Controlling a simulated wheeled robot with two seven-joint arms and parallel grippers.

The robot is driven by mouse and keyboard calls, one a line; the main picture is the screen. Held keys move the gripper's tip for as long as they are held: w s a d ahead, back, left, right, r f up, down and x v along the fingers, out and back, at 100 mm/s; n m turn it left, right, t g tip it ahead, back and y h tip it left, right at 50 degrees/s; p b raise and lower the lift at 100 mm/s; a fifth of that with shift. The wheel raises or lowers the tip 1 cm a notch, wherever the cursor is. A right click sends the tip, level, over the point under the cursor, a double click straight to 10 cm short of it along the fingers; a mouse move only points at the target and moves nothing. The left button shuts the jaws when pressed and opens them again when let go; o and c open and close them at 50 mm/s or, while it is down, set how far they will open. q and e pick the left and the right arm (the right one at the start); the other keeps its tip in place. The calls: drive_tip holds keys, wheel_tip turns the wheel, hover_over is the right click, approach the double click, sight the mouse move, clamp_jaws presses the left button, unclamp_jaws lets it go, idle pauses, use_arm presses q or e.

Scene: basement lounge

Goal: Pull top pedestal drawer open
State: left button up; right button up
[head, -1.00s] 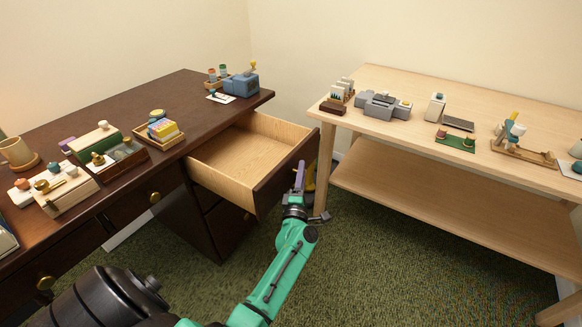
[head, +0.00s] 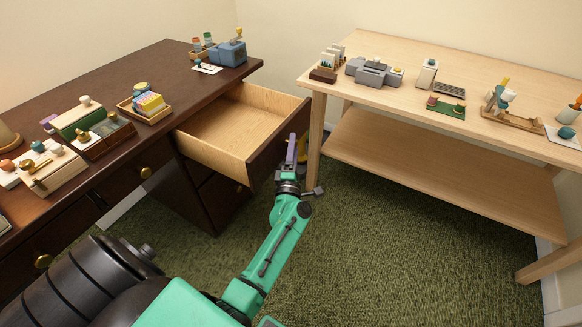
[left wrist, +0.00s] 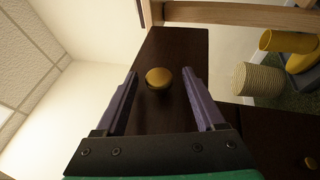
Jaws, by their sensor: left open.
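The top pedestal drawer (head: 222,138) of the dark desk is pulled well out, and its pale wooden inside is empty. My left gripper (head: 296,150) is in front of the drawer's dark front panel. In the left wrist view the drawer front (left wrist: 180,55) carries a round brass knob (left wrist: 158,78). The open purple fingers of my left gripper (left wrist: 158,88) stand on either side of the knob, with gaps to it. In the head view the top drawer's knob is hidden. My right gripper is not in view.
The dark desk (head: 80,85) holds boxes, trays and small items. A light wooden table (head: 490,75) with a lower shelf stands at the right, its near leg close to the drawer front. Green carpet (head: 370,250) is free between them.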

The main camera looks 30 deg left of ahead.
use_arm(q)
drive_tip(key=v, duration=1.3)
drive_tip(key=shift+d, duration=0.15)
